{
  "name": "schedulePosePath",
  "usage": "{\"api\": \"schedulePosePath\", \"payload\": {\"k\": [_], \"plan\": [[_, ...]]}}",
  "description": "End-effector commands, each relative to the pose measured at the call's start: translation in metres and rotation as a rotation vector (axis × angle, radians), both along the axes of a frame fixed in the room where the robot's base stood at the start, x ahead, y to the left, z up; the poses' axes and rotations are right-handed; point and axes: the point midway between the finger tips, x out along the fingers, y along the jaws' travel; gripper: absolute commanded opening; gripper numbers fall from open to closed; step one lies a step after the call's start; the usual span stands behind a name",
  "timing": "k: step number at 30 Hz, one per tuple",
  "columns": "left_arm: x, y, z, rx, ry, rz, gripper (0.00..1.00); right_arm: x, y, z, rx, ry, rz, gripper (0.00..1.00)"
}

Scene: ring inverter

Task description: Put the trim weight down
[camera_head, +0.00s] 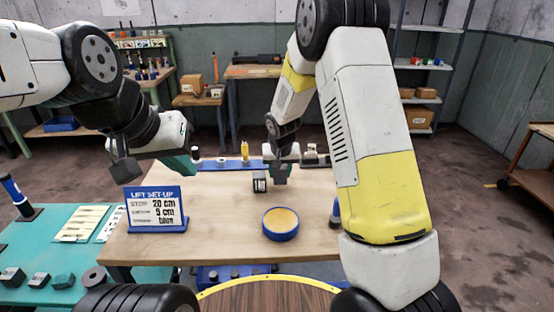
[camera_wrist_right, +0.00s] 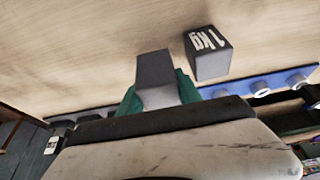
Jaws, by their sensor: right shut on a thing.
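My right gripper (camera_head: 281,172) is shut on a plain grey block, which I take as the trim weight (camera_wrist_right: 155,68). The block sits between the green fingers in the right wrist view and is low over the wooden table (camera_head: 215,190). I cannot tell whether it touches the tabletop. A dark block marked "1kg" (camera_wrist_right: 208,55) stands close beside it, apart from the fingers; it also shows in the head view (camera_head: 260,182).
A blue round dish with a tan inside (camera_head: 281,224) stands near the table's front. A blue lift set-up sign (camera_head: 156,209) stands front left. A blue rail (camera_head: 222,164) with small items runs along the back. Bare table lies between sign and dish.

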Motion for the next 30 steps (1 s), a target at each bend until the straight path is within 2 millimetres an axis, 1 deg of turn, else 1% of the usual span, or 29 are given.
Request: {"api": "schedulePosePath", "payload": {"k": [3,6,18,19,20,30], "plan": [[0.0,0.0,0.0,0.0,0.0,0.0,0.0,0.001,0.0,-0.016,-0.002,0.0,0.001,0.0],[0.0,0.0,0.0,0.0,0.0,0.0,0.0,0.001,0.0,-0.025,0.0,-0.002,0.0,0.0],[0.0,0.0,0.0,0.0,0.0,0.0,0.0,0.001,0.001,-0.03,0.001,-0.003,0.0,0.0],[0.0,0.0,0.0,0.0,0.0,0.0,0.0,0.0,0.0,-0.031,0.0,0.0,0.0,0.47],[0.0,0.0,0.0,0.0,0.0,0.0,0.0,0.0,0.0,-0.031,0.0,0.0,0.0,0.5],[0.0,0.0,0.0,0.0,0.0,0.0,0.0,0.0,0.0,-0.028,0.0,0.0,0.0,0.5]]}}
